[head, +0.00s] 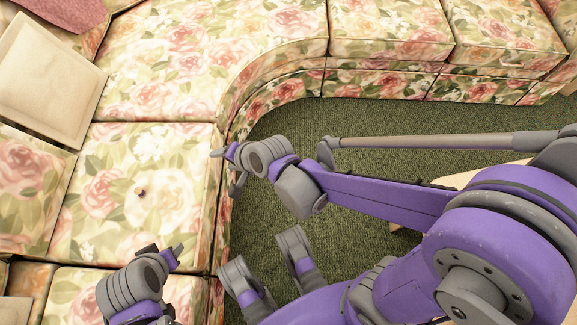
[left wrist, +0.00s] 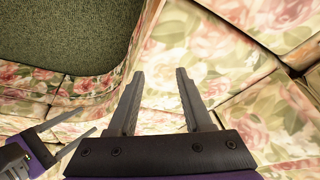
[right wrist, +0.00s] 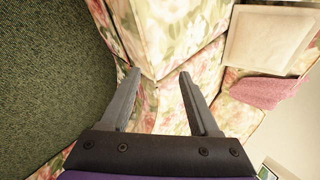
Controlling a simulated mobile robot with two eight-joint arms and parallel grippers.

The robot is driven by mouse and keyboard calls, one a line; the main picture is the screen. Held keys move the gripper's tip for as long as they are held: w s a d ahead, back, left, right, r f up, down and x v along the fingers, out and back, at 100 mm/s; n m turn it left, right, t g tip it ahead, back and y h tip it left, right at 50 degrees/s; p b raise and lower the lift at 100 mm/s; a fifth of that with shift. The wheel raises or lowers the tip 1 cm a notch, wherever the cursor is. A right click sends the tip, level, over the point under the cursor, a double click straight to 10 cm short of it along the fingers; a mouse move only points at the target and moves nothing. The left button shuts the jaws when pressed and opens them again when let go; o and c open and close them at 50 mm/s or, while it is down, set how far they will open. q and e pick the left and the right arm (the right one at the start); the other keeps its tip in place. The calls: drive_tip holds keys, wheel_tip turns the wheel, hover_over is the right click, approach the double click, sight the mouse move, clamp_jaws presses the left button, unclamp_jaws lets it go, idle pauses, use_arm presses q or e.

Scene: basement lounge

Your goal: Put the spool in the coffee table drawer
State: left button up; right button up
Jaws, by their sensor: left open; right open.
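A very small dark object, probably the spool (head: 140,192), lies on the floral sofa seat at left in the head view. It is too small to make out well. My right gripper (head: 228,168) is open and empty, to the right of it at the seat's front edge. My left gripper (head: 174,262) is open below it in the head view, over the near seat. The open fingers also show in the left wrist view (left wrist: 159,74) and the right wrist view (right wrist: 160,73), with nothing between them. Pale wood, probably the coffee table (head: 468,178), is mostly hidden behind my right arm. No drawer shows.
The floral sofa (head: 200,65) curves along the left and back. A cream cushion (head: 45,80) leans at upper left, with a pink cloth (head: 70,12) beyond it. Green carpet (head: 290,120) is clear between the sofa and my arms.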

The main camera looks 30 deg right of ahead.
use_arm(q)
drive_tip(key=shift+o, duration=1.5)
use_arm(e)
drive_tip(key=s+d+r+n+g+h, duration=0.2)
drive_tip(key=s+d+n+h, duration=0.2)
drive_tip(key=s+d+n, duration=0.6)
drive_tip(key=s+d, duration=0.4)
drive_tip(key=s, duration=0.1)
drive_tip(key=shift+s+d+r, duration=0.15)
drive_tip(key=shift+s+d, duration=0.1)
drive_tip(key=shift+s, duration=0.15)
